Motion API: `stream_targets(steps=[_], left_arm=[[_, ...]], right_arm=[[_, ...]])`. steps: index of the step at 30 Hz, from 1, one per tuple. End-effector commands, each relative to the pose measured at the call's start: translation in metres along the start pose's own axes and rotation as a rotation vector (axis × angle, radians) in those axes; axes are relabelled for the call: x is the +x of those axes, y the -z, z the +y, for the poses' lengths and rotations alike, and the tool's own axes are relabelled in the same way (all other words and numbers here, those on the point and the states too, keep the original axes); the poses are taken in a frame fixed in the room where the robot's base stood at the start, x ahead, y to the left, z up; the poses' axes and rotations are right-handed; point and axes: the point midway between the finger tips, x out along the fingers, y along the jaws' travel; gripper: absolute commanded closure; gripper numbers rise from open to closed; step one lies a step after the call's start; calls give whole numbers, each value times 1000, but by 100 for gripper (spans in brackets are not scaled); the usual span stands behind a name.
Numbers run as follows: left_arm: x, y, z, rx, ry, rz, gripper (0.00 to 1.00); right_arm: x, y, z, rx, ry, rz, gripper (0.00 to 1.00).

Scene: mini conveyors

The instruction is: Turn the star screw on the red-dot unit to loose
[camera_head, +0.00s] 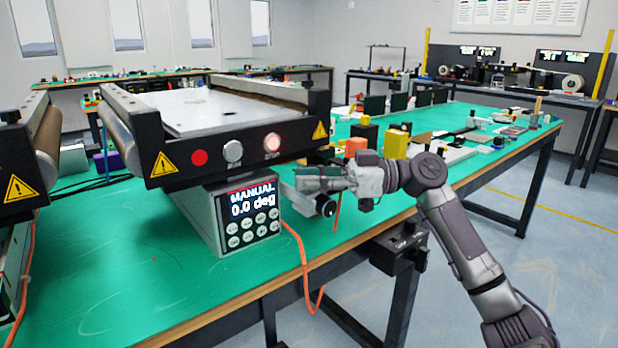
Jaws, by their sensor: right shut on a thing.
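The red-dot unit is a small conveyor (240,155) with a black frame, a grey-white top plate and a red dot (199,157) on its front. My right gripper (300,179) reaches in from the right, just below the unit's front right corner. It is shut at the unit's side on what appears to be the star screw, which the fingers hide. I cannot make out the screw's shape or turn. A dark round knob (326,207) shows just below the fingers. My left gripper is not in view.
A control box (248,213) reading "MANUAL 0.0 deg" stands under the unit. An orange cable (303,265) hangs over the table's front edge. Another conveyor (20,160) is at the left. The green table (130,265) is clear at front left.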

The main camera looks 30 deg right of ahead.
Motion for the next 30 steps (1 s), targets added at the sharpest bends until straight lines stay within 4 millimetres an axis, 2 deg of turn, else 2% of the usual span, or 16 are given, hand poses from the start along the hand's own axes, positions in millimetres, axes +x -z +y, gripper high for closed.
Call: stream_targets(steps=[6,7,12,23,26,30], left_arm=[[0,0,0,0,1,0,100],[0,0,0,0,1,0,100],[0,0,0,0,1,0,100],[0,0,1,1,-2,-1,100],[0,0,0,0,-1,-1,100],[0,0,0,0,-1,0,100]], right_arm=[[0,-2,-1,1,4,-4,100],[0,-2,-1,1,4,-4,72],[0,-1,-1,1,3,-3,47],[-4,-1,0,1,1,-2,47],[-17,-1,0,2,-1,-2,47],[-46,-2,0,3,-1,-2,47]])
